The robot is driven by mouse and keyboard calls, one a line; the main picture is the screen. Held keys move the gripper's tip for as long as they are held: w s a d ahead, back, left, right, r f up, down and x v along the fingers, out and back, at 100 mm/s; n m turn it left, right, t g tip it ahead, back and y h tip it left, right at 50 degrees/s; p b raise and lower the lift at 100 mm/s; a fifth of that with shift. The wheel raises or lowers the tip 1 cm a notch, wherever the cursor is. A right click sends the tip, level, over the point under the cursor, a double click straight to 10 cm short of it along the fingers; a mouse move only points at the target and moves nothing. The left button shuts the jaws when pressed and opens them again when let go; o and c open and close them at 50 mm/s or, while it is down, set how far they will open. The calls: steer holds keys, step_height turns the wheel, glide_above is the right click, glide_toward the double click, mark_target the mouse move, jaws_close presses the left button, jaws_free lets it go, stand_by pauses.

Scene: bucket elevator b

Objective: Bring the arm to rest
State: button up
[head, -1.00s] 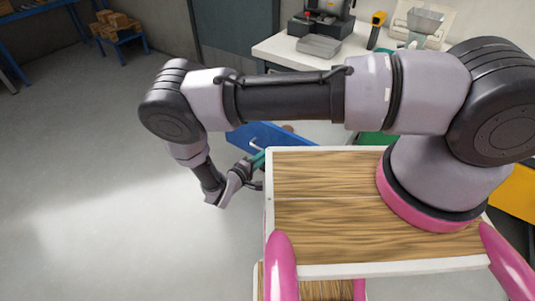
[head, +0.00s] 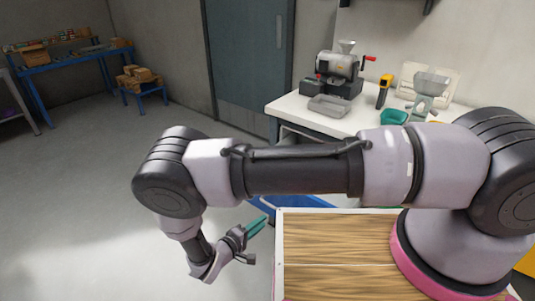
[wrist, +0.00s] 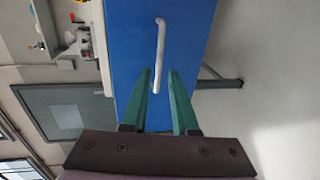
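My gripper (head: 257,228) hangs at the end of my bent arm, low and left of my wooden deck in the head view. Beyond the fingertips is a blue panel (wrist: 180,30) with a white bar handle (wrist: 159,55). In the head view my arm hides most of the blue panel (head: 318,202).
A white table (head: 290,103) stands at the back right with a grinder (head: 337,70), a grey tray (head: 329,106), a yellow handheld device (head: 384,90), a scale (head: 428,92) and a green bowl (head: 393,117). A blue stool (head: 145,92) with boxes stands far left. The left floor is clear.

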steer(key=w+d+r+m+g+y, duration=0.1)
steer(key=w+d+r+m+g, duration=0.25)
steer(key=r, duration=0.85)
steer(key=w+d+r+m+g+y, duration=0.1)
steer(key=w+d+r+m+g, duration=0.3)
steer(key=r, duration=0.8)
steer(key=w+d+r+m+g+y, duration=0.15)
steer(key=d+r+g, duration=0.3)
steer(key=r, duration=0.75)
steer(key=s+d+r+m+t+y, duration=0.1)
steer(key=s+d+r+m+y, duration=0.15)
steer(key=d+r, duration=0.45)
steer(key=s+d+r+m+y, duration=0.1)
steer(key=d+r+y, duration=0.25)
steer(key=r, duration=0.65)
steer(key=s+d+r+m+t+y, duration=0.1)
steer(key=s+d+r+t, duration=0.4)
steer(key=s, duration=0.5)
step_height(320, 180, up, 4)
steer(key=shift+d+f+m+t+y, duration=0.3)
steer(key=shift+d+m, duration=0.45)
steer(key=shift+d, duration=0.5)
